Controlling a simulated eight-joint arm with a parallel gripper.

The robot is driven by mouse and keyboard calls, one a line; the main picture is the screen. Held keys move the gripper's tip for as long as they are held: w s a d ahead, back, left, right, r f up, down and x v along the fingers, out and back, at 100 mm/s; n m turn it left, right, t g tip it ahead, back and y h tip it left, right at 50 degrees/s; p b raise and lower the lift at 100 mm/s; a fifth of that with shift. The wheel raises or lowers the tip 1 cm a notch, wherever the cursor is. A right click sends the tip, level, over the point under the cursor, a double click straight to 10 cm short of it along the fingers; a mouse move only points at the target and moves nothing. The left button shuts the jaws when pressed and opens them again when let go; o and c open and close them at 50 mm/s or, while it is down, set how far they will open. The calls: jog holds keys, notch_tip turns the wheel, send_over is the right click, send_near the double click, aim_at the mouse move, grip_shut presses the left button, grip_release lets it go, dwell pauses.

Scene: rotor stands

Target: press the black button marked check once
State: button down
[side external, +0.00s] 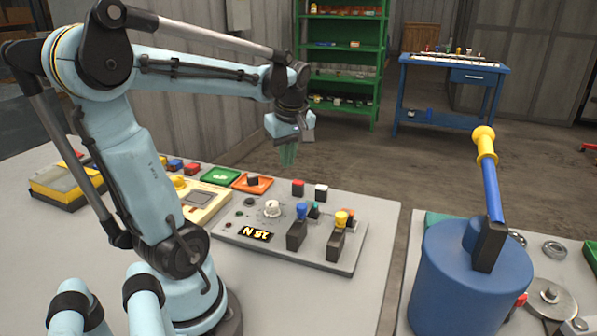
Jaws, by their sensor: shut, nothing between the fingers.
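A grey control panel (340,262) lies on the table in front of my arm, in the side external view. Several small dark round buttons sit along its left edge, one of them a black button (250,201). Their markings are too small to read, so I cannot tell which is marked check. My gripper (288,160) points down with green fingertips. It is shut and empty, above the far side of the panel and clear of it.
Two black lever blocks with a blue knob (301,210) and a yellow knob (341,217) rise from the panel. Red and white blocks (320,192) stand at its back edge. Green and orange trays (222,176) lie left. A blue drum (465,290) with a raised handle stands right.

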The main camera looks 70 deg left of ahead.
jog(key=s+a+n+g, duration=0.2)
jog(key=s+a+n, duration=0.2)
jog(key=a+n, duration=0.3)
jog(key=shift+s+r+g+h, duration=0.2)
jog(key=shift+s+g+h, duration=0.1)
jog(key=shift+s, duration=0.1)
jog(key=shift+a+f, duration=0.1)
send_over(249, 201)
jog(key=f, duration=1.1)
jog(key=shift+w+d+f, duration=0.35)
jog(key=shift+f, duration=0.85)
